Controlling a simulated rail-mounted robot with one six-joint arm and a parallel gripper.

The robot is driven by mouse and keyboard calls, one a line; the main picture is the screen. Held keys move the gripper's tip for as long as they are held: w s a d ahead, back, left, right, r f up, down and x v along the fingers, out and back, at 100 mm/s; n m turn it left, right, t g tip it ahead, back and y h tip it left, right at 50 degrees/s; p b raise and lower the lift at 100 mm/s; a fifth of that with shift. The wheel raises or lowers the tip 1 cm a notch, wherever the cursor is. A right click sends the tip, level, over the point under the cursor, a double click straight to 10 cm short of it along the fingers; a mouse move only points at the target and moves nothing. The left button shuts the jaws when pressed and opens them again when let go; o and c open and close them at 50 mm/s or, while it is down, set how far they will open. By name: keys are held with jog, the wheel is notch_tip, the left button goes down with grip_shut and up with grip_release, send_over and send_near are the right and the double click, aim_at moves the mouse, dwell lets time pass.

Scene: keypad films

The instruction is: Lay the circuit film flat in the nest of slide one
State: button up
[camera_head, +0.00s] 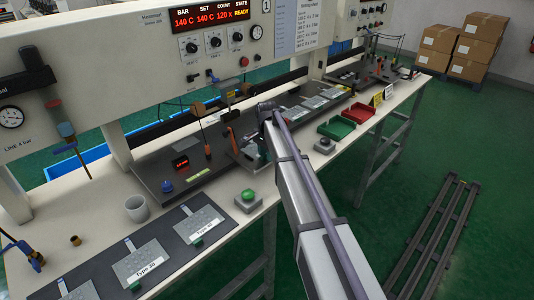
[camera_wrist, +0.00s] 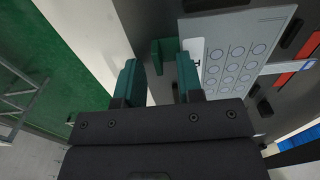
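In the wrist view my gripper (camera_wrist: 158,75) has its two teal fingers apart, one on each side of a green grip tab (camera_wrist: 164,55), with gaps showing beside the tab. The tab belongs to a grey circuit film (camera_wrist: 232,50) with rows of circles and a partly hidden label. The film appears to lie flat on a dark slide plate between black stops; whether it is fully seated I cannot tell. Its pale tail (camera_wrist: 285,67) with a blue end runs right across a red-orange part. In the head view my arm hides most of this spot.
In the head view, films marked Type (camera_head: 143,262) lie on a dark mat at front left, beside a cup (camera_head: 137,208). A green button box (camera_head: 248,199) stands at the bench edge. Green (camera_head: 336,128) and red (camera_head: 358,113) trays are to the right. The press beam (camera_head: 200,50) spans behind.

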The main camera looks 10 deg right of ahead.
notch_tip(320, 180, up, 11)
jog(key=p, duration=1)
jog(key=shift+f, duration=0.15)
jog(key=s+n, duration=1.1)
jog(key=s, duration=2.3)
jog(key=shift+s, duration=0.35)
